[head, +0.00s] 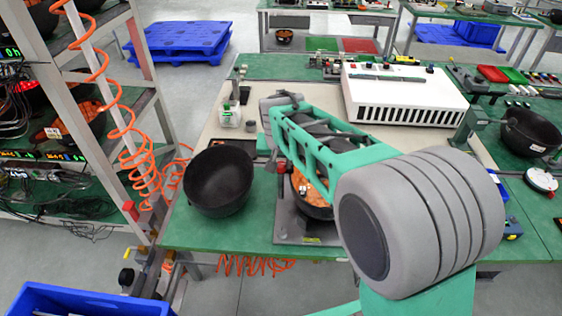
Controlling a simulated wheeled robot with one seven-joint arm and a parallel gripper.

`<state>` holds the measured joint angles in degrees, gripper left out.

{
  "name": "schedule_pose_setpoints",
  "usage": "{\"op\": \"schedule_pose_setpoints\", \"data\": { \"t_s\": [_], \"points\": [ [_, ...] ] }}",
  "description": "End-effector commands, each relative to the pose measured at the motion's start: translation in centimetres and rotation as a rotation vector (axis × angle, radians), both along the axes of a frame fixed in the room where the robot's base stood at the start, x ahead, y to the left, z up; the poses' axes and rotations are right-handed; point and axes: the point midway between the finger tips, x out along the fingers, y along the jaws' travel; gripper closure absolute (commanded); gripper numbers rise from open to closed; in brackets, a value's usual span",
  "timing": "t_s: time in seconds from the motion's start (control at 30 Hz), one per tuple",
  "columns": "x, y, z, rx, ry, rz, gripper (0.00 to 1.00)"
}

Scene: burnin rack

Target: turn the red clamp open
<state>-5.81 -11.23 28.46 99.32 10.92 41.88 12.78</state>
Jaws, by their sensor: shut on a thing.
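The red clamp (282,167) is a small red part at the left edge of a grey fixture (290,228) on the green table. A dark round bowl-like part with orange inside (313,190) sits in the fixture. My gripper (273,162) is at the clamp, pointing down, and appears shut on its red part. My green and grey arm covers the right side of the fixture and much of the gripper. The clamp's exact angle is too small and hidden to tell.
An empty black bowl (218,181) stands just left of the fixture. A white slotted box (403,95) is at the back. A rack with an orange coiled hose (125,150) stands at the left. Another black bowl (530,133) is at the right.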

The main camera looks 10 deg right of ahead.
Motion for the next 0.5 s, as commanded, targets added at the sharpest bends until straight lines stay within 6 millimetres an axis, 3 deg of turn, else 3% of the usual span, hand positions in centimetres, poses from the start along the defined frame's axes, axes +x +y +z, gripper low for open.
{"op": "schedule_pose_setpoints", "data": {
  "t_s": [0.5],
  "points": [
    [0.00,-0.08,0.00,0.000,-0.001,0.031,1.00]
  ]
}}
